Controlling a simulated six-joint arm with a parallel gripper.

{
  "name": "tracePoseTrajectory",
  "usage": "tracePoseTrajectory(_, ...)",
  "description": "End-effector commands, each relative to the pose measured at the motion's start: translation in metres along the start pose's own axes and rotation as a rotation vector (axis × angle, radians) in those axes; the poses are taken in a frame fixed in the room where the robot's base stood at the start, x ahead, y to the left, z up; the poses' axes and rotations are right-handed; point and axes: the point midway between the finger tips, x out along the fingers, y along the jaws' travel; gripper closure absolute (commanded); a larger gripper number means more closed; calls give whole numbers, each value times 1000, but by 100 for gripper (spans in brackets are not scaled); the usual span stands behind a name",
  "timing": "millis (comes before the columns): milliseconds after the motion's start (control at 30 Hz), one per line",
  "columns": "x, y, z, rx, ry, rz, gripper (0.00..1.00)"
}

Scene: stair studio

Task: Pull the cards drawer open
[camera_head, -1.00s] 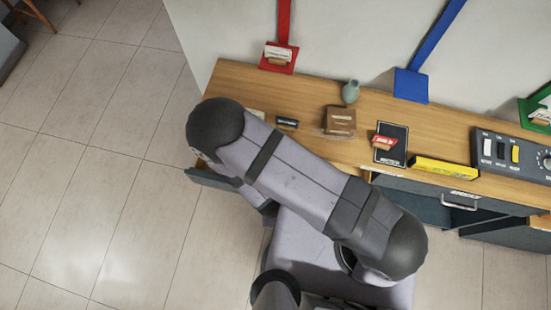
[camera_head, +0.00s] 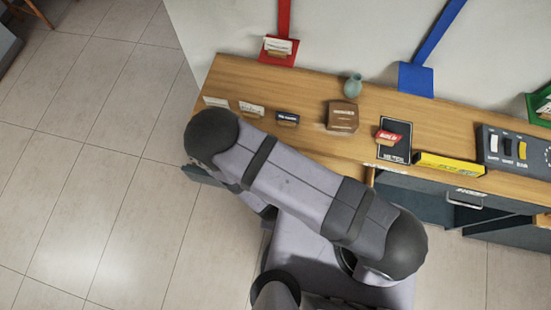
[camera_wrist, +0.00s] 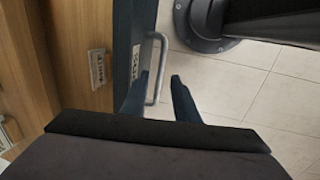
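In the wrist view, a dark blue drawer front (camera_wrist: 124,45) carries a pale label (camera_wrist: 136,62), too small to read surely, and a light bar handle (camera_wrist: 157,68). My gripper (camera_wrist: 160,92) has its two fingers apart, one on each side of the handle; contact cannot be told. In the head view, my arm hides the gripper and handle. Part of a dark front (camera_head: 207,177) shows at the left end of the wooden counter (camera_head: 225,82), beyond my arm; how far it stands out is unclear.
On the counter are small label cards (camera_head: 251,108), a brown box (camera_head: 342,117), a vase (camera_head: 353,86), a yellow box (camera_head: 450,165) and a switch panel (camera_head: 515,150). Another handled drawer (camera_head: 405,192) is at the right. Open tiled floor (camera_head: 90,210) lies left.

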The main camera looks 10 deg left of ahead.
Motion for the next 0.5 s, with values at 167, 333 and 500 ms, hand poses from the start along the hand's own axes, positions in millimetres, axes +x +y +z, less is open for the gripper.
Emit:
tracePoseTrajectory(167, 25, -1, 0, 2, 0, 0, 72)
tracePoseTrajectory(333, 33, 0, 0, 1, 1, 0, 72)
tracePoseTrajectory(500, 34, 0, 0, 0, 1, 0, 72)
